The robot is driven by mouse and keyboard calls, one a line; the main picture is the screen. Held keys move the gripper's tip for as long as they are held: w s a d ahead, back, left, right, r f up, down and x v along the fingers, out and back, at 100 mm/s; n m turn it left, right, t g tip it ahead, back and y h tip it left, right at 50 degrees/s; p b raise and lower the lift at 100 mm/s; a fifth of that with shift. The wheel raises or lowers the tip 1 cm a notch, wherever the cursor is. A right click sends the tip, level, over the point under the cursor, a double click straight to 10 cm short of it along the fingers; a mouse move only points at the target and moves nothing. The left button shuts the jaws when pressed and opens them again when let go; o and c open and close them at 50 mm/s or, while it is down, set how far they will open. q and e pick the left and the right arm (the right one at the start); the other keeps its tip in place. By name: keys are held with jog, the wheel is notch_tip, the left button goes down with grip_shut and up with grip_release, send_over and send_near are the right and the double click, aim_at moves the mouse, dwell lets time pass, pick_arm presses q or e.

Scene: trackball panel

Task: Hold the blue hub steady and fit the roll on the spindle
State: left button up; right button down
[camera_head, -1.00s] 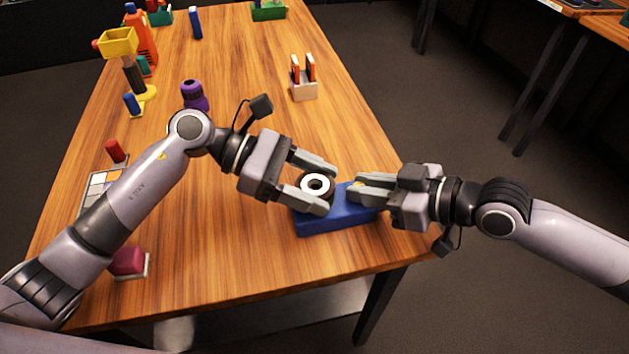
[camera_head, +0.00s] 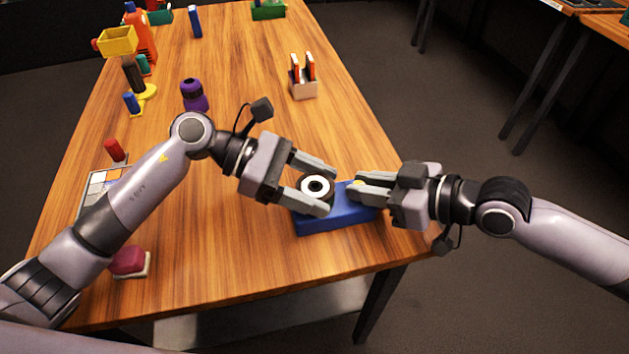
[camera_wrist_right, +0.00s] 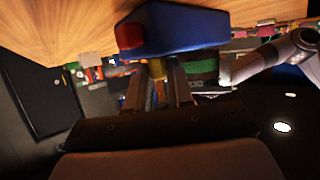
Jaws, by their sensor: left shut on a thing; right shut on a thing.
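The blue hub (camera_head: 338,218) is a long block near the table's front right edge; it also shows in the right wrist view (camera_wrist_right: 185,30). The roll (camera_head: 315,187), dark with a white ring around a dark centre, is at the hub's left end. My left gripper (camera_head: 325,190) is shut on the roll, one finger on each side. My right gripper (camera_head: 358,192) is shut on the hub at its right end; the right wrist view shows a yellow part between the fingers (camera_wrist_right: 160,85). The spindle is hidden, and I cannot tell how far the roll sits on it.
A white holder (camera_head: 304,88) with orange-and-black pieces stands behind. A purple bottle (camera_head: 194,96), a yellow-and-black stand (camera_head: 134,75), a red cylinder (camera_head: 114,150), a tiled tray (camera_head: 92,205) and a dark red block (camera_head: 128,260) are at left. The table's middle is clear.

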pick_arm(q)
jog(key=shift+f, duration=0.2)
jog(key=o, duration=0.8)
jog(key=v, duration=1.1)
jog(key=shift+a, duration=0.1)
dwell(0.4)
jog(key=shift+w+a+r, duration=0.2)
jog(key=shift+a+r, duration=1.3)
jog(key=shift+a, duration=0.3)
jog(key=shift+w+a+r, duration=0.2)
jog(key=shift+a+r, duration=1.3)
jog(key=shift+a, duration=0.3)
